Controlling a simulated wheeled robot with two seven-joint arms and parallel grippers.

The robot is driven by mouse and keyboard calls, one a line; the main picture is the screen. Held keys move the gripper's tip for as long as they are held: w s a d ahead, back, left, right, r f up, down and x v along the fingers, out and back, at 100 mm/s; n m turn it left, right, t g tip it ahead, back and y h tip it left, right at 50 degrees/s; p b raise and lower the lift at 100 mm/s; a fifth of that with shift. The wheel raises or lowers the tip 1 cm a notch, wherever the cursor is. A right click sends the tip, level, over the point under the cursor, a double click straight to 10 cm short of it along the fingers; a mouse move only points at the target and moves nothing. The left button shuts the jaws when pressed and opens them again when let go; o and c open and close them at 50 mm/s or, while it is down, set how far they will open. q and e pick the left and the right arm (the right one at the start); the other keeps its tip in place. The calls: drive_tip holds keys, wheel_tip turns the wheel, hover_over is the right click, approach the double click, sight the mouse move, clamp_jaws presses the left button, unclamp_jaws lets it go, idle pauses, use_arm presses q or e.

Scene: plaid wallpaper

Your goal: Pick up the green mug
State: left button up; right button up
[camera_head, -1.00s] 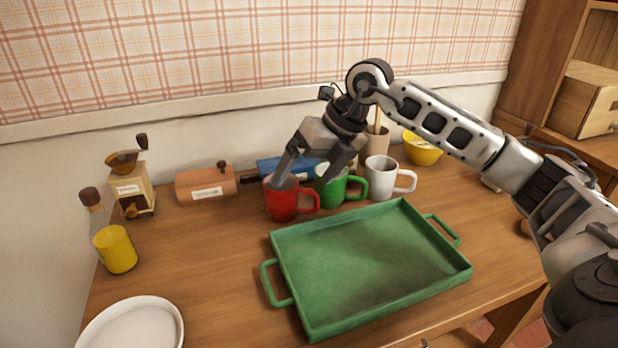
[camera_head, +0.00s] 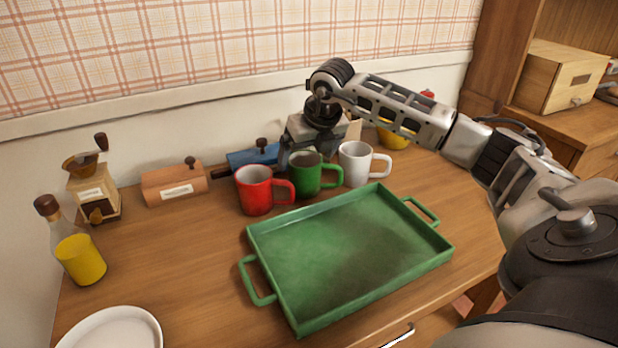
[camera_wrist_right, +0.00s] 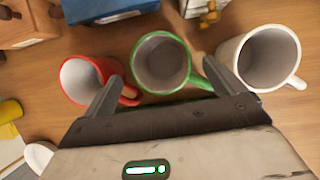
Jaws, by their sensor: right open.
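The green mug (camera_head: 306,178) stands upright on the table between the red mug (camera_head: 256,192) and the white mug (camera_head: 356,166), its handle to the right. My right gripper (camera_head: 312,148) is open and low behind the green mug, which partly hides its fingers. In the right wrist view the green mug (camera_wrist_right: 161,63) lies between and just beyond the fingertips of my right gripper (camera_wrist_right: 162,76). One finger is close to the red mug's handle, the other near the green mug's handle; contact cannot be told. My left gripper is out of view.
A green tray (camera_head: 262,238) lies in front of the mugs. A blue box (camera_head: 250,157), an orange box (camera_head: 174,186) and a coffee grinder (camera_head: 95,192) stand along the wall. A yellow bowl (camera_head: 392,139) is behind the white mug. A white plate (camera_head: 112,330) is front left.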

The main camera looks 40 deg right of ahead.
sight(304, 165)
drive_tip(key=x, duration=0.4)
drive_tip(key=shift+w+d+f, duration=0.1)
drive_tip(key=shift+w+f, duration=0.05)
drive_tip(key=shift+f, duration=0.2)
drive_tip(key=c, duration=1.2)
drive_tip(key=shift+r, duration=0.1)
